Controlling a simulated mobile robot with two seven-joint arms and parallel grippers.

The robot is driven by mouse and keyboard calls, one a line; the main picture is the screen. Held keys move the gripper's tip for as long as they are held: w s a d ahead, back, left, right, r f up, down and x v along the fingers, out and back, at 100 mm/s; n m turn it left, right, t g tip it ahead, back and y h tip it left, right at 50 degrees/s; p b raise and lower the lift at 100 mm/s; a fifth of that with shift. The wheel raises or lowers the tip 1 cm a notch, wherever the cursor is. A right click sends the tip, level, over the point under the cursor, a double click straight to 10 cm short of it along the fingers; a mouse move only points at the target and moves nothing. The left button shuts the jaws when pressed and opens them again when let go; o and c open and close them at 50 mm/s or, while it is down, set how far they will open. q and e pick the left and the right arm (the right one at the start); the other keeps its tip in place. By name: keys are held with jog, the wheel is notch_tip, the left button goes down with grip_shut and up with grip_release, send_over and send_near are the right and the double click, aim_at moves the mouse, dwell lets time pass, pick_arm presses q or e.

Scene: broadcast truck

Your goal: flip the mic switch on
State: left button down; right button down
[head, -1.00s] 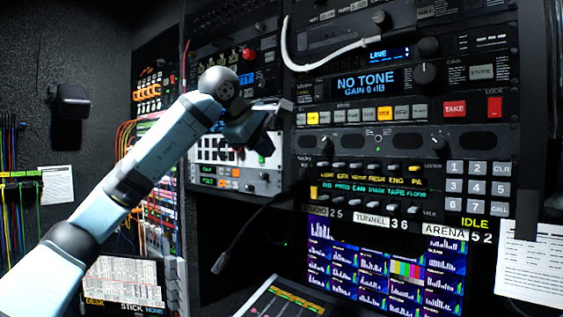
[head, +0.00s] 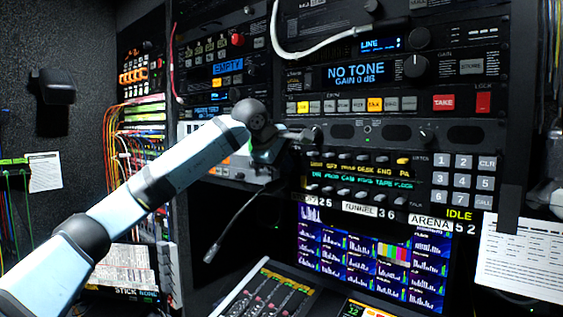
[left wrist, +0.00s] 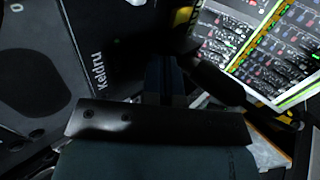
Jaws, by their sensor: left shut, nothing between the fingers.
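My left gripper (head: 312,136) is shut and empty. In the head view its tip is at the upper left edge of the intercom panel (head: 372,135), which has rows of small knobs and a keypad. I cannot tell whether it touches the panel. The mic switch cannot be made out clearly; the arm and gripper cover part of that area. In the left wrist view the shut fingers (left wrist: 165,80) point at a dark panel face (left wrist: 95,50), near a yellow-marked dark part (left wrist: 185,18). My right gripper is not in view.
A "NO TONE" unit (head: 360,75) with a white cable (head: 320,50) looped above is over the panel. A monitor (head: 370,255) is below. A desk surface with controls (head: 265,295) lies at the bottom. A paper sheet (head: 525,258) hangs at right.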

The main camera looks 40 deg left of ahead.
pick_arm(q)
jog(key=shift+w, duration=0.2)
dwell(0.4)
jog(key=shift+a+r+p, duration=0.1)
jog(key=shift+r+p, duration=0.65)
jog(key=shift+r, duration=0.15)
jog(key=shift+d, duration=0.2)
jog(key=shift+f, duration=0.1)
jog(key=shift+s+a, duration=0.1)
